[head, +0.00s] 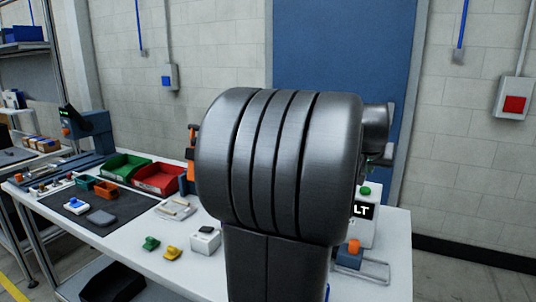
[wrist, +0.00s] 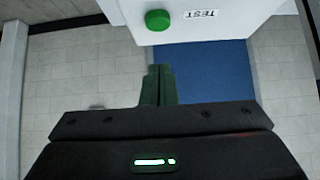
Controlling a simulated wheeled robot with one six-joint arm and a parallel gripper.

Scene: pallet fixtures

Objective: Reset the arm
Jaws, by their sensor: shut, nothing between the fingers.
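My gripper (wrist: 158,70) shows in the wrist view with its two dark green fingers pressed together and nothing between them. Past the fingertips, at the top of that view, is a white box (wrist: 230,12) with a round green button (wrist: 158,20) and an upside-down TEST label. The fingertips appear just short of the button in the picture; I see no contact. In the head view my dark arm link fills the middle and hides most of the gripper. A white box (head: 368,228) with a green button and a lit display stands right of the link, partly covered.
The white table (head: 140,252) holds a green bin (head: 125,166), a red bin (head: 158,180), a dark mat (head: 122,206) with small parts, a yellow part (head: 172,253) and a green part (head: 151,243). An orange-topped blue fixture (head: 350,256) stands near the right end. A blue door panel is behind.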

